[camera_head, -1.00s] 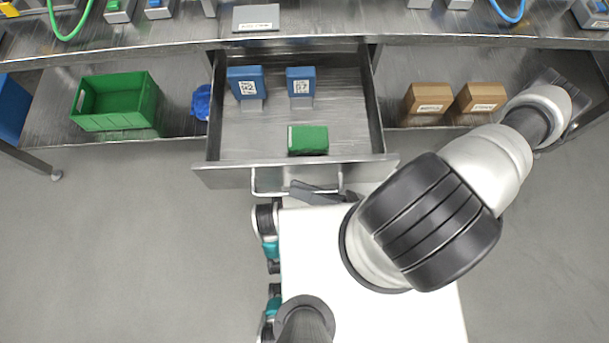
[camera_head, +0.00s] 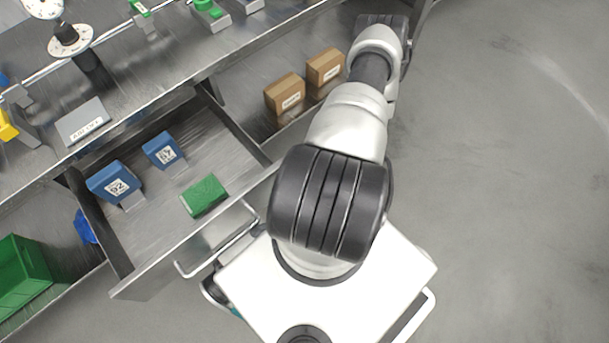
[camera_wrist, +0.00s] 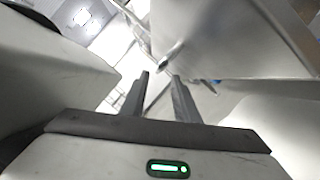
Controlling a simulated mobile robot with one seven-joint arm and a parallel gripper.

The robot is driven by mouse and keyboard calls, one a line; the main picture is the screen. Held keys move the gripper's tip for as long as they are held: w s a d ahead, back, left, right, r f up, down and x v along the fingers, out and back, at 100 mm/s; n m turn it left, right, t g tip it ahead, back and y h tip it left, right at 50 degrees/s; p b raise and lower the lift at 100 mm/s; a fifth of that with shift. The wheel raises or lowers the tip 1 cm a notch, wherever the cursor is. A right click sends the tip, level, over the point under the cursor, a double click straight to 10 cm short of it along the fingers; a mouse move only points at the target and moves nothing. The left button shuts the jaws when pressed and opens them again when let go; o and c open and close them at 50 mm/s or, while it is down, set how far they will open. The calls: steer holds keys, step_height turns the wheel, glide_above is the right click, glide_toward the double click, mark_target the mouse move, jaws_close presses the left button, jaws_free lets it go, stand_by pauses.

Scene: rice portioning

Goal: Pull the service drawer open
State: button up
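The service drawer (camera_head: 150,276) stands pulled out from under the counter in the head view, its inside showing. Its bar handle (camera_head: 232,252) is on the front panel, close to my white base. The drawer holds two blue labelled blocks, one marked 92 (camera_head: 113,180) and one marked 57 (camera_head: 161,149), and a green block (camera_head: 205,195). My gripper is hidden in the head view. In the wrist view my gripper (camera_wrist: 160,76) has its two fingers apart, with no object clearly held between them. I cannot tell there how far the handle is.
Two brown boxes (camera_head: 285,94) sit on the shelf right of the drawer. A green crate (camera_head: 22,272) and a blue item (camera_head: 85,227) are on the shelf to the left. The counter (camera_head: 180,75) runs above the drawer. The floor (camera_head: 510,180) at right is clear.

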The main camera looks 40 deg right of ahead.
steer(key=v, duration=0.9)
steer(key=shift+d, duration=0.1)
